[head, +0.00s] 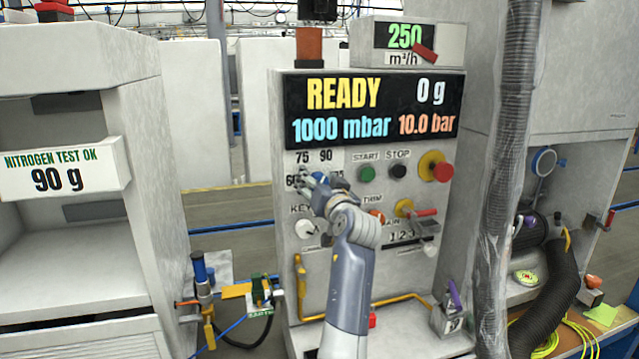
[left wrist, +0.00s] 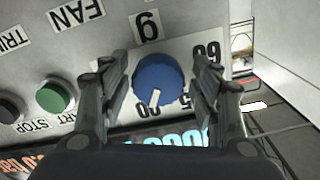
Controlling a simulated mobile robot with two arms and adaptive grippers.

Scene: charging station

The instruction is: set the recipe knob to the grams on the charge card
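The charge card (head: 62,170) at the left of the head view reads "NITROGEN TEST OK 90 g". The recipe knob is a round blue dial in the left wrist view (left wrist: 158,76), with a white pointer. The dial labels 60, 75 and 90 show around it, upside down there. The pointer aims roughly at the 90. My left gripper (head: 320,183) is at the knob in the head view and covers most of it. In the left wrist view its fingers (left wrist: 160,66) are open on both sides of the knob, with small gaps. My right gripper is not in view.
The display (head: 366,108) reads READY, 0 g, 1000 mbar, 10.0 bar. Start (head: 367,173) and stop (head: 398,171) buttons and a red emergency button (head: 442,171) are right of the knob. A key switch (head: 306,229) is below it. A thick hose (head: 508,150) hangs at the right.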

